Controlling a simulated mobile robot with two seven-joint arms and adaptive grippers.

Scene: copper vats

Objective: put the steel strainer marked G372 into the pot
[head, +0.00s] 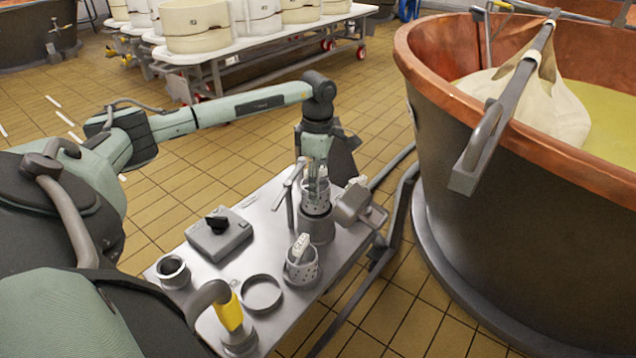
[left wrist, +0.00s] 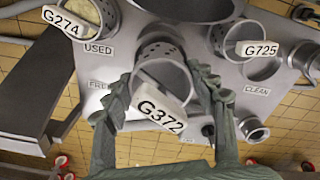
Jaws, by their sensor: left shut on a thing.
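My left gripper (head: 317,182) is shut on the steel strainer marked G372 (left wrist: 165,72), a perforated cup with a white tag, above the steel table (head: 250,205). Its two fingers (left wrist: 165,100) lie on either side of it in the left wrist view. In the head view, the perforated strainer (head: 316,205) shows under the gripper, over a grey cylinder (head: 318,230); I cannot tell whether they touch. A small open grey pot (head: 173,271) stands at the table's left; a flanged round vessel (left wrist: 252,129), probably the same, shows in the left wrist view. My right gripper is not in view.
Strainer G725 (left wrist: 228,42) stands near the CLEAN label and strainer G274 (left wrist: 92,14) near USED. A grey box with a black knob (head: 219,236) and a ring (head: 261,293) are on the table. A large copper-lined vat (head: 460,170) is close on the right.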

